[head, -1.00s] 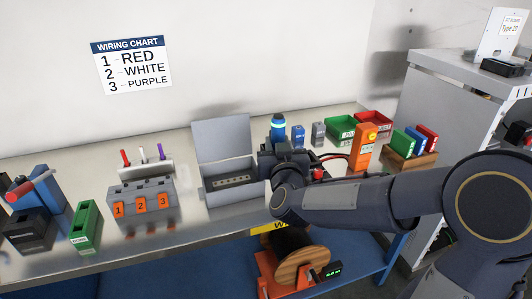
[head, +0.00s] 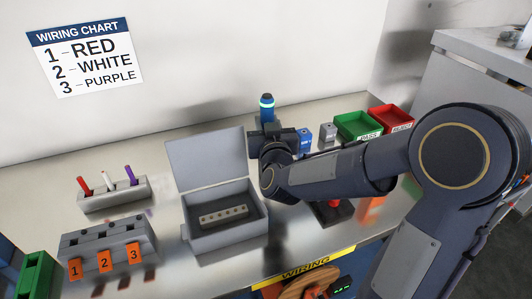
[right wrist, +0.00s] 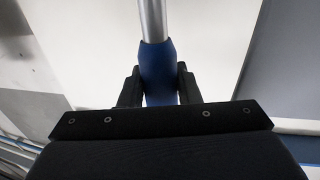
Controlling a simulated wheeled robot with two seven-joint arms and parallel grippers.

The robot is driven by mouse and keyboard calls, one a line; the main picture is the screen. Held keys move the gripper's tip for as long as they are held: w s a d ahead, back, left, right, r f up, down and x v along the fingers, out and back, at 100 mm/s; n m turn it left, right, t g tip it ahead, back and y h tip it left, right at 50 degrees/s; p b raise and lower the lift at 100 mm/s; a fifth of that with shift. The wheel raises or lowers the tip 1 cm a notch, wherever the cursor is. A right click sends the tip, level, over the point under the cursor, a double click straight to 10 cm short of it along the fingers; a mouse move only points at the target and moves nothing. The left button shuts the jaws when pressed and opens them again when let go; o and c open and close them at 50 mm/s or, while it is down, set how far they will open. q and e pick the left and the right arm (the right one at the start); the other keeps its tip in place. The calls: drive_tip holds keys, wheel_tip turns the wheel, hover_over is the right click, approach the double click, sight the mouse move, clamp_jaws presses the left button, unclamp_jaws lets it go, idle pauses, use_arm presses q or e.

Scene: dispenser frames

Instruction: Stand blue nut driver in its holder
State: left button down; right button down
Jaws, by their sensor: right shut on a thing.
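The blue nut driver (head: 267,109) appears upright in the head view, its blue handle with a bright teal band rising above my right gripper (head: 266,131). In the right wrist view its blue handle (right wrist: 158,66) sits between the two fingers of my right gripper (right wrist: 158,82), and a metal shaft runs out from it. The gripper is shut on the handle. A small blue block (head: 305,141) with a white label, apparently the holder, stands just right of the gripper. My arm partly hides the area below it. My left gripper is out of view.
A grey block (head: 328,132) stands beside the blue one. Green (head: 352,119) and red (head: 391,118) bins are behind right. An open grey box (head: 194,237) with a raised lid is left of the gripper. Slotted blocks, one with coloured pegs, stand farther left.

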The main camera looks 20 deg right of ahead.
wheel_tip(320, 180, down, 2)
drive_tip(key=shift+s, duration=0.1)
drive_tip(key=shift+f+b, duration=0.5)
drive_tip(key=shift+f, duration=1.9)
drive_tip(key=shift+r, duration=0.1)
drive_tip(key=c, duration=1.1)
unclamp_jaws()
